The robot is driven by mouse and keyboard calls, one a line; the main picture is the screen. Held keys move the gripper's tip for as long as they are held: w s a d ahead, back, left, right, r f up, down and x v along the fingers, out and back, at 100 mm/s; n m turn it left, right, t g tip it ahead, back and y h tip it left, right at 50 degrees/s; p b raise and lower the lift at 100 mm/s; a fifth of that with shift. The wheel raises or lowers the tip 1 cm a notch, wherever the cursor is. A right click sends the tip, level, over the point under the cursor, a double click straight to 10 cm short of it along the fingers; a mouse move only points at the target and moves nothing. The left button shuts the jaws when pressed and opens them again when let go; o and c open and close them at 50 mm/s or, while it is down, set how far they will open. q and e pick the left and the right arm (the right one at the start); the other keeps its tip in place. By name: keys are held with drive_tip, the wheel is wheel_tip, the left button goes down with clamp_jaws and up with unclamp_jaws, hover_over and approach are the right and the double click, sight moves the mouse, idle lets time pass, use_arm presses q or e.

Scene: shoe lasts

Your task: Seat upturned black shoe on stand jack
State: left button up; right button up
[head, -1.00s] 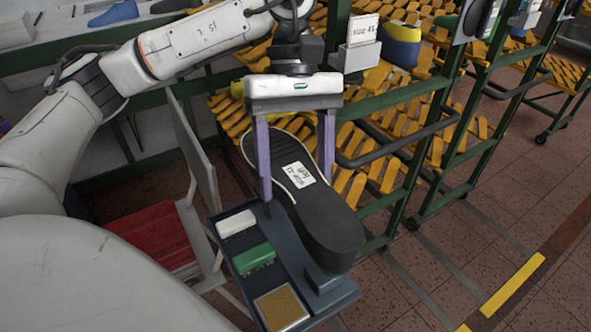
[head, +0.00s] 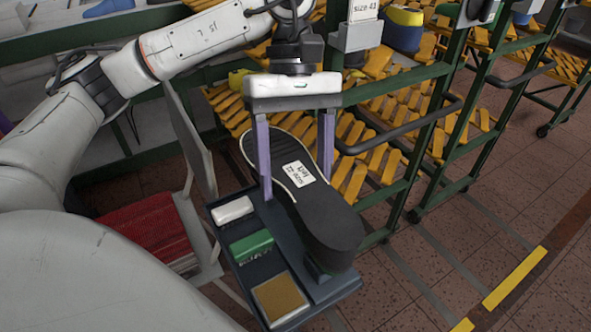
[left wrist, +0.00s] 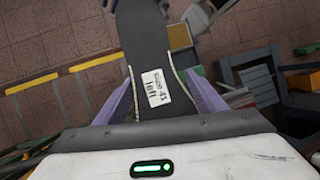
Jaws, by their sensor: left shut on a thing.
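The black shoe (head: 322,215) is upturned, sole up, with a white label reading size 41 left. Its long axis slants toward the lower right, over the dark blue-grey stand (head: 345,289). My left gripper (head: 297,178) is shut on the shoe, a purple finger on each side. The shoe also shows between the fingers in the left wrist view (left wrist: 148,45). A dark jack block (head: 318,271) shows under the shoe's near end. The shoe hides most of it, so I cannot tell whether they touch. A purple fragment at the wrist view's top may be my right gripper.
The stand's tray holds a white block (head: 232,210), a green brush (head: 251,244) and a tan pad (head: 280,298). Green racks with yellow slats (head: 370,150) stand behind and right. Tiled floor at right is open.

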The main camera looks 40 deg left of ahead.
use_arm(q)
drive_tip(key=shift+f, duration=0.1)
idle(0.4)
drive_tip(key=o, duration=1.9)
drive_tip(key=shift+f, duration=0.1)
